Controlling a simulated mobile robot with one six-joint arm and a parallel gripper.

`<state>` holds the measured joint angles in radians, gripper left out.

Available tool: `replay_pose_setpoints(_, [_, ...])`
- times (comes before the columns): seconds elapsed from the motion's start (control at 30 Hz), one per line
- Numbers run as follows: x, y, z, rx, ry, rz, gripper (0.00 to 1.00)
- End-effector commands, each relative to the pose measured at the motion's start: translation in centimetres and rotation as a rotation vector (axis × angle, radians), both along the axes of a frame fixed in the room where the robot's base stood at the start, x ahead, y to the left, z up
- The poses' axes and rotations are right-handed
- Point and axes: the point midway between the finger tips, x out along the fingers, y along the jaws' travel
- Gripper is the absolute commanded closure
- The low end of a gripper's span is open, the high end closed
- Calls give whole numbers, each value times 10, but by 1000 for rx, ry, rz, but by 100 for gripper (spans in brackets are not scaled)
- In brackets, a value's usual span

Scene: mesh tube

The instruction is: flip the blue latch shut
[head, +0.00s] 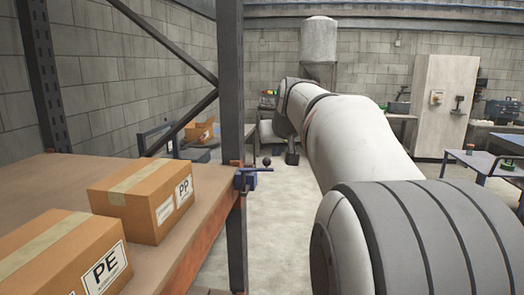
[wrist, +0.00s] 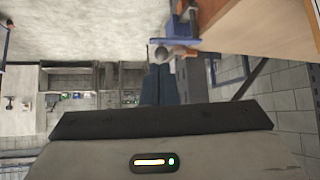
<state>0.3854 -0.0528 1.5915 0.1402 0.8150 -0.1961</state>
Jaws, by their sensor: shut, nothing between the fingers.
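The blue latch (head: 249,179) is fixed to the front edge of the rack shelf, beside the dark upright. A dark round knob (head: 267,162) on a thin lever stands out from its right side. In the wrist view the latch (wrist: 182,46) is at the top centre, with the grey ball knob (wrist: 162,52) left of it. My gripper (head: 292,159) is to the right of the knob, with a small gap in the head view. In the wrist view its dark fingers (wrist: 158,72) are together and empty, below the knob; whether they touch it I cannot tell.
Two cardboard boxes, the farther (head: 150,198) and the nearer (head: 62,258), sit on the wooden shelf (head: 190,240). The dark rack upright (head: 231,90) stands by the latch. Clear concrete floor (head: 270,230) lies right of the shelf. Workbenches stand at the back right.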

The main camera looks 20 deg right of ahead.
Motion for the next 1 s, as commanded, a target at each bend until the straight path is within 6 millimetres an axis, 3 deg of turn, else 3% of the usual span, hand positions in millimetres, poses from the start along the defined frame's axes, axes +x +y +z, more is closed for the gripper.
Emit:
replay_pose_setpoints(0.37, [56, -14, -57, 2, 4, 1, 100])
replay_pose_setpoints(0.63, [87, -22, -60, 0, 1, 0, 100])
replay_pose_setpoints(1.0, [92, -24, -62, 0, -1, -1, 100])
